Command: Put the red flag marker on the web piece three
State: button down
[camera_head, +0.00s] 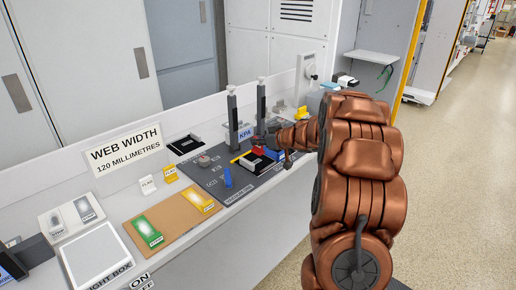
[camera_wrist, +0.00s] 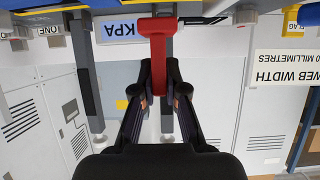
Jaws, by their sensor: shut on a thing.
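My gripper (camera_wrist: 158,82) is shut on a red T-shaped piece (camera_wrist: 157,28), which I take as the red flag marker. The wrist view is upside down. In the head view, the red marker (camera_head: 258,150) shows small at my gripper (camera_head: 270,143), over the far part of the dark grey mat (camera_head: 215,180). I cannot tell whether it touches anything below. Small items and labels lie on the mat, but they are too small to tell which is web piece three. My gripper and arm hide part of the mat's right side.
Two grey posts (camera_head: 232,118) (camera_head: 261,108) stand close by my gripper, with a KPA sign (camera_head: 245,133) between them. A brown board (camera_head: 170,222) with green and yellow pieces and a light box (camera_head: 97,258) are nearer left.

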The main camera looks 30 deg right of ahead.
aim_at(258, 150)
jog(key=shift+w, duration=0.25)
jog(key=shift+f, duration=1.75)
jog(key=shift+f, duration=0.1)
jog(key=c, duration=1.2)
grip_release()
jog(key=shift+d, duration=0.1)
jog(key=v, duration=1.2)
